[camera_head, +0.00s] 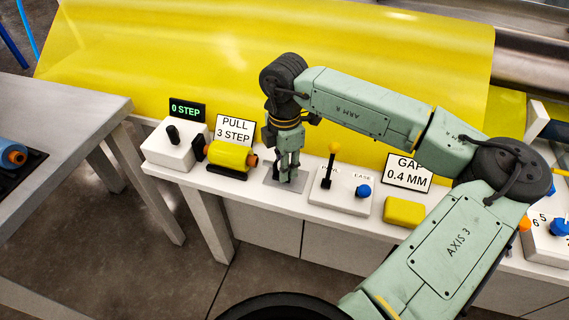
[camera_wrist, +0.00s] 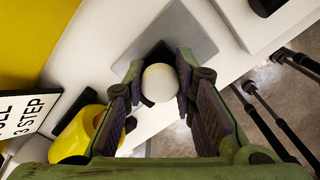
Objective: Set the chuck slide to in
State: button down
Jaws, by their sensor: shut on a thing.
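A white round knob (camera_wrist: 160,84) sits between the fingers of my gripper (camera_wrist: 161,72) in the wrist view. It stands over a grey square plate (camera_wrist: 186,38) on the white bench, which also shows in the head view (camera_head: 268,181). My gripper (camera_head: 288,177) points down there and is shut on the knob, hiding it in the head view. No label names the chuck slide, and its setting cannot be read. To the left, a yellow roll (camera_head: 231,155) with an orange end lies beside a white box (camera_head: 172,147) with a black knob.
A yellow sheet (camera_head: 170,50) rises behind.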

jog(key=a+b, duration=0.1)
jog(key=w+a+b, duration=0.1)
jog(key=a, duration=0.1)
jog(key=shift+w+a+f, duration=0.1)
jog(key=shift+a, duration=0.3)
jog(key=c, duration=1.3)
grip_release()
notch_tip(320, 180, up, 12)
